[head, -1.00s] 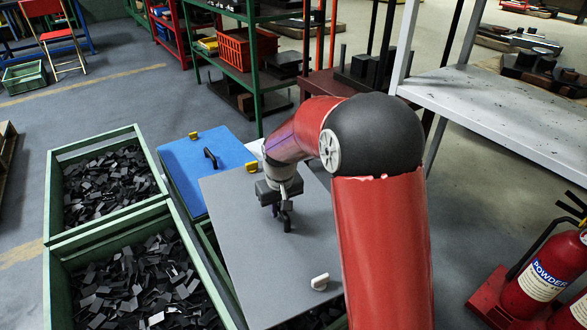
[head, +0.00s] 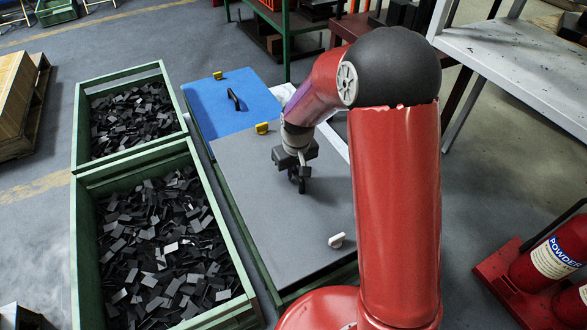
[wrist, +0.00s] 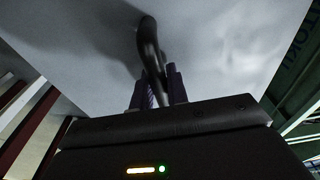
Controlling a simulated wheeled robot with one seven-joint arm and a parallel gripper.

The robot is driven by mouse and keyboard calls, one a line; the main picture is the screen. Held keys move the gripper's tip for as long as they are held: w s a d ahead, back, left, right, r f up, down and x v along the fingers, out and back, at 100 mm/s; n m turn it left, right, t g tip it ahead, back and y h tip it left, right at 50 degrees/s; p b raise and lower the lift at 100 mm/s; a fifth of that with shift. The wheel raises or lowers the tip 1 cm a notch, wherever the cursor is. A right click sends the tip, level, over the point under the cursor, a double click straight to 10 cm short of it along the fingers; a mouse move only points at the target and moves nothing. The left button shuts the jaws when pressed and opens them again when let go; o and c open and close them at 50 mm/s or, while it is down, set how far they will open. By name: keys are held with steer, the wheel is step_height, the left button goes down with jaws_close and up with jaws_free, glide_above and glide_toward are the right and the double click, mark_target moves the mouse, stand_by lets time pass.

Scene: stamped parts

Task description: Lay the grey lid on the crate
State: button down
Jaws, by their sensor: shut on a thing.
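The grey lid (head: 265,205) is a flat panel lying over a green crate (head: 300,288) in the head view. The crate's rim shows along the lid's left and front edges; its inside is hidden. The lid looks roughly lined up with the rim, but I cannot tell whether it touches all round. My gripper (head: 300,180) is shut on the lid's dark handle (wrist: 148,45), above the lid's middle. In the wrist view the lid (wrist: 225,45) fills the upper part, with the handle between the fingers. A white knob (head: 336,240) is near the lid's front right corner.
Two green crates of dark stamped parts (head: 165,240) stand at left. A blue lid (head: 235,103) with a black handle is just behind the grey lid, with yellow knobs (head: 218,75). A grey table (head: 510,50) and red fire extinguishers (head: 550,250) are at right.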

mark_target(294, 179)
steer(key=shift+f+b, duration=1.7)
steer(key=shift+f, duration=0.7)
steer(key=shift+f+b, duration=2)
steer(key=shift+f, duration=0.6)
steer(key=c, duration=1.3)
jaws_free()
steer(key=shift+s+d+r+p, duration=0.15)
steer(key=shift+r+p, duration=0.1)
steer(key=shift+r, duration=1.05)
steer(key=shift+s+r+p, duration=0.1)
steer(key=shift+r+p, duration=0.1)
steer(key=shift+r, duration=1.15)
steer(key=shift+s+d+r+p, duration=0.15)
steer(key=shift+r+p, duration=0.1)
steer(key=shift+r, duration=1.05)
steer(key=shift+a, duration=0.1)
